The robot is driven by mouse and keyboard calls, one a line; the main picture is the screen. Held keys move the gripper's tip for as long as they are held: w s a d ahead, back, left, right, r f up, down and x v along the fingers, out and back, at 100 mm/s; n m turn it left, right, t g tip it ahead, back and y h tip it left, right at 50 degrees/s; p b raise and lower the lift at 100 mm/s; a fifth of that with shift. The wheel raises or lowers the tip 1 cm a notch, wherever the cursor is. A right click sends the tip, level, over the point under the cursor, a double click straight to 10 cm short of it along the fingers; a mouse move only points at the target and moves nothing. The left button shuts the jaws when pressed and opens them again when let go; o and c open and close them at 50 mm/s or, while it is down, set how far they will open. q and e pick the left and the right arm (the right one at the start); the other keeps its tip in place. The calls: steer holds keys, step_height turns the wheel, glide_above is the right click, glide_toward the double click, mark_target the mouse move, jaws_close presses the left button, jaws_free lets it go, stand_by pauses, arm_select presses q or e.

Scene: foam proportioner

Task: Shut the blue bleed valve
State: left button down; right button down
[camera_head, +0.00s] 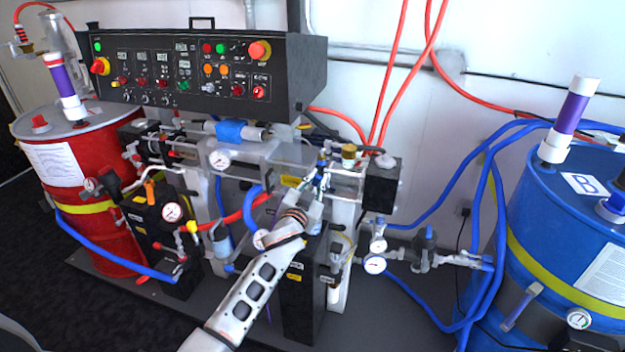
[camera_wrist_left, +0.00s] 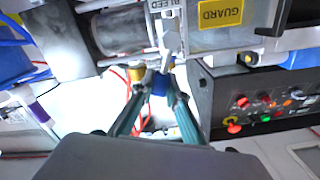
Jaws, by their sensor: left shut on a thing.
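The blue bleed valve handle (camera_wrist_left: 160,84) shows between my fingers in the left wrist view, just under a plate marked BLEED (camera_wrist_left: 165,6). In the head view, a small blue part (camera_head: 321,178) shows at my fingertips, mostly hidden by the gripper. My left gripper (camera_head: 319,182) reaches up to the middle of the machine, and its two fingers (camera_wrist_left: 160,78) are closed in on the blue handle from both sides. How far the handle is turned is too small to tell. My right gripper is in neither view.
A black control panel (camera_head: 200,65) overhangs the machine. A clear guard (camera_head: 285,152) and a black block (camera_head: 381,185) stand close to the gripper. A red drum (camera_head: 100,215) is at left, a blue drum (camera_head: 540,210) at right. Hoses and gauges crowd around.

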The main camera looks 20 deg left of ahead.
arm_select(q)
steer(key=d+f+m+b, duration=0.4)
steer(key=f+m, duration=0.2)
steer(key=m, duration=0.7)
steer(key=shift+m, duration=0.3)
steer(key=shift+b, duration=0.3)
steer(key=c, duration=2)
jaws_free()
steer(key=shift+o, duration=0.2)
steer(key=shift+s, duration=0.15)
steer(key=s, duration=1.2)
steer(key=shift+a, duration=0.25)
steer(key=shift+w, duration=0.1)
